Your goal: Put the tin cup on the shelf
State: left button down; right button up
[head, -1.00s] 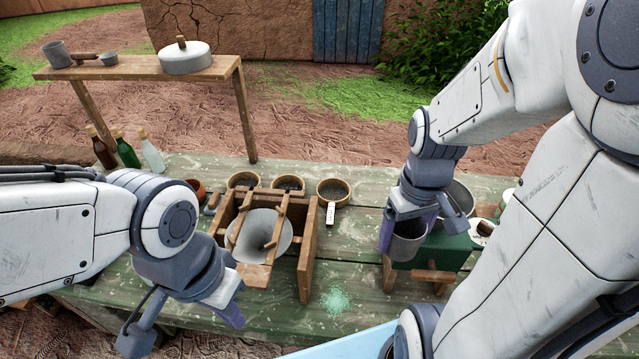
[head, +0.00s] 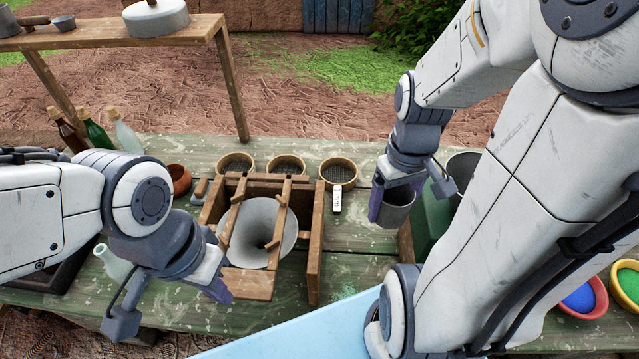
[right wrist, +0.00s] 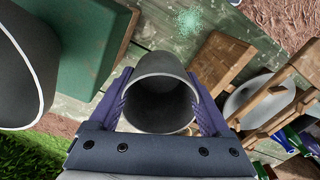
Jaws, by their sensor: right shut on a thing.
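The grey tin cup (head: 398,212) is upright in my right gripper (head: 396,196), held above the green table at the right of centre. In the right wrist view the cup's dark round mouth (right wrist: 160,105) shows between the two purple fingers. The wooden shelf (head: 105,38) stands at the back left, partly cut by the picture edge.
A wooden frame with a grey funnel (head: 285,236) stands mid-table. Three sieves (head: 338,172) lie behind it. Several bottles (head: 97,135) stand below the shelf. A green box (head: 430,222) and a larger metal pot (head: 462,168) are right of the cup. Colour bowls (head: 583,300) lie far right.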

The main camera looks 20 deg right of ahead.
notch_tip(320, 180, down, 14)
jog(key=b, duration=1.3)
jog(key=p, duration=0.8)
send_over(360, 235)
notch_tip(360, 235, down, 7)
jog(key=shift+r, duration=0.1)
jog(key=shift+f, duration=0.25)
notch_tip(360, 235, down, 4)
jog(key=shift+r, duration=0.15)
jog(key=shift+w, duration=0.1)
jog(key=o, duration=1.2)
jog(key=shift+c, duration=0.2)
